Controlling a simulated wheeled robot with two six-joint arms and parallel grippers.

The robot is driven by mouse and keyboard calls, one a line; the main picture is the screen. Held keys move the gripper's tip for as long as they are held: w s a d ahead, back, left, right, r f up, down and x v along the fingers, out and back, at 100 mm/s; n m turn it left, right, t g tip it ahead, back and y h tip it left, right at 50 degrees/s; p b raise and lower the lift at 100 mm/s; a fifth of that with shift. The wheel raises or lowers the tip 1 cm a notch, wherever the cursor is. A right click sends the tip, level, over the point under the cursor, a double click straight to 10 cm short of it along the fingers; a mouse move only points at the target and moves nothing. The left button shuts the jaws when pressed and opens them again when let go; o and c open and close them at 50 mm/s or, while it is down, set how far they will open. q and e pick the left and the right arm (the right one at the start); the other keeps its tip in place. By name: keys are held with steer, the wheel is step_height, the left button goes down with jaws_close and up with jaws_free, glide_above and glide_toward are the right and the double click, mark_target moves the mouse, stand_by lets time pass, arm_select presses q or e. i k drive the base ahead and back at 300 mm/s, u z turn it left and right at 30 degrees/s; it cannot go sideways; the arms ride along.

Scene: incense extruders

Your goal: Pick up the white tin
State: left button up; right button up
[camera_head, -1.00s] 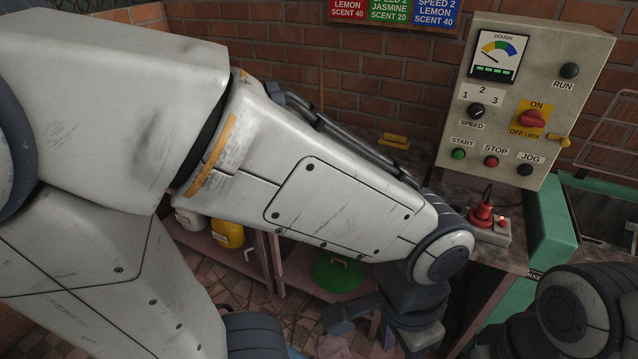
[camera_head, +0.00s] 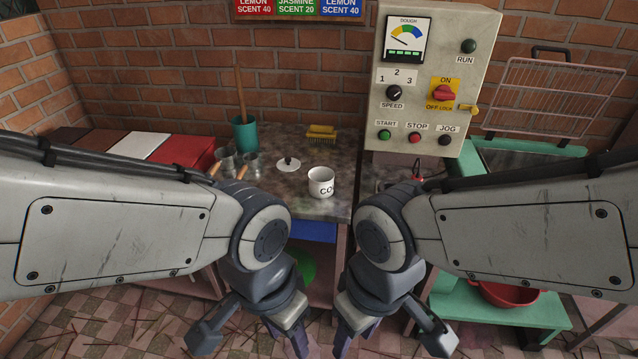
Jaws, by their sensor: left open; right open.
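The white tin (camera_head: 320,183) stands upright on the dark stone counter (camera_head: 265,185), near its front edge. It has dark lettering, of which "CO" shows. A white lid with a dark knob (camera_head: 288,163) lies on the counter just behind and left of it. My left gripper (camera_head: 252,338) is open and empty, below and in front of the counter edge, left of the tin. My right gripper (camera_head: 393,338) is open and empty, low in front and to the right of the tin. Both grippers are apart from the tin.
Metal cups with wooden handles (camera_head: 238,165) and a teal pot holding a stick (camera_head: 245,134) stand left of the tin. A yellow brush (camera_head: 321,132) lies behind. The control box (camera_head: 430,80) rises at right. A red bowl (camera_head: 505,293) sits low right.

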mark_target(321, 178)
steer(key=k, duration=0.6)
steer(key=z, duration=0.6)
steer(key=i, duration=1.55)
steer(key=u, duration=0.4)
